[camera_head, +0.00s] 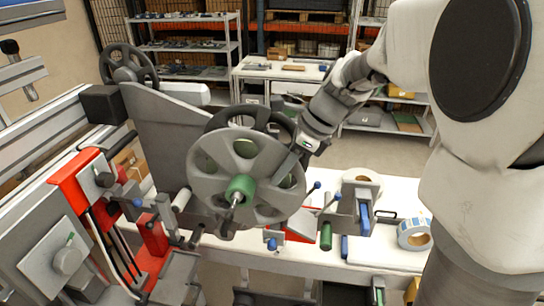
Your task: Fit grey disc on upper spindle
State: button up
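A large grey disc (213,165) with several round holes stands upright near the middle of the view, in front of the machine's grey plate. A green hub (240,188) with a metal shaft tip shows at its centre, pointing toward the camera. I cannot tell whether the disc is fully seated on this spindle. My gripper (292,165) reaches in from the upper right and meets the disc's right rim, where it appears closed on it. The fingertips are small and partly hidden against the disc. A dark wheel (225,118) shows partly behind the disc's top.
Another dark wheel (128,66) stands at the machine's upper left. Red machine parts (82,180) are at left. A white table (375,252) on the right holds a blue-and-white tape roll (414,234), a pale roll (361,178) and blue-knobbed levers. Shelves stand behind.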

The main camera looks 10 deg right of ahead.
jog(key=o, duration=0.3)
jog(key=shift+r, duration=0.1)
jog(key=v, duration=1.7)
jog(key=shift+r, duration=0.1)
jog(key=s+a+f+n+t+h+b, duration=0.1)
jog(key=s+a+f+n+h+b, duration=0.1)
jog(key=s+f+n, duration=0.6)
jog(key=s+a+f+n+t+h+b, duration=0.2)
jog(key=s+f+n, duration=0.6)
jog(key=n, duration=0.6)
jog(key=shift+f+t+h+b, duration=0.3)
jog(key=shift+f+h+b, duration=0.25)
jog(key=shift+h+b, duration=0.05)
